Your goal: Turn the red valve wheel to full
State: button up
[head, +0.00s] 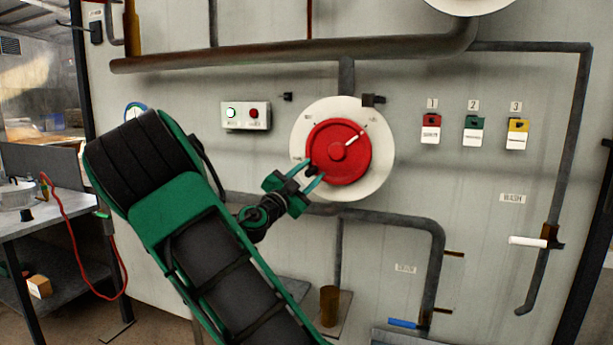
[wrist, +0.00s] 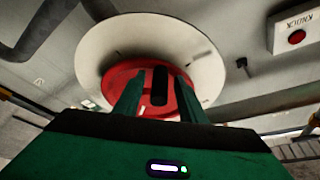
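The red valve wheel (head: 350,168) is mounted on a round white dial plate (head: 380,165) on the wall panel. A white pointer line on the wheel points up and right. The dial carries small marks too small to read surely. My gripper (head: 316,174) is at the wheel's lower left edge. In the wrist view, its two green fingers (wrist: 158,82) stand on either side of a dark handle knob (wrist: 160,88) on the red wheel (wrist: 118,82). Thin gaps show between the knob and both fingers, so the gripper looks open around it. The white plate (wrist: 110,45) lies behind.
A white box with two buttons (head: 246,116) is left of the dial. Pipes (head: 300,52) cross above and below. A metal table (head: 50,226) stands at far left.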

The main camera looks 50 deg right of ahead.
grip_shut()
jog(key=shift+s+d+f+n+t, duration=0.1)
jog(key=shift+s+f+n+t, duration=0.25)
jog(key=shift+n, duration=0.45)
jog(key=shift+w, duration=0.1)
grip_release()
jog(key=v, duration=1)
jog(key=shift+a+f, duration=0.3)
jog(key=shift+a, duration=0.05)
